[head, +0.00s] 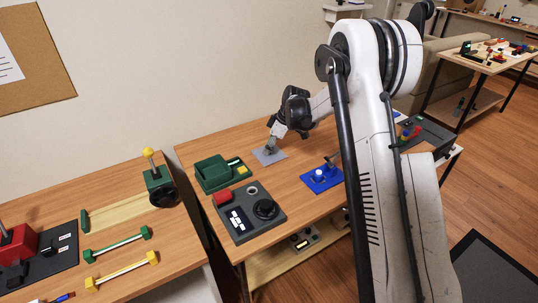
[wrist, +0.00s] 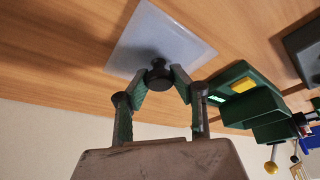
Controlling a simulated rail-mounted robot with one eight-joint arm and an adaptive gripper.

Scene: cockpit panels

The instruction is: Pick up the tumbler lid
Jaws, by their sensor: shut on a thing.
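The tumbler lid appears to be the pale grey square plate (wrist: 185,42) with a short black knob (wrist: 158,73) on it. In the head view the grey plate (head: 270,157) is on or just above the wooden table, below my gripper (head: 271,147). In the wrist view my gripper (wrist: 160,82) has its two fingers on either side of the black knob, shut on it. The fingers hide part of the knob. I cannot tell whether the plate touches the table.
A green box (head: 212,173) stands left of the plate. A dark panel with a red block and dial (head: 246,222) is nearer the front. A blue base (head: 322,181) with a white knob is to the right. Bare wood surrounds the plate.

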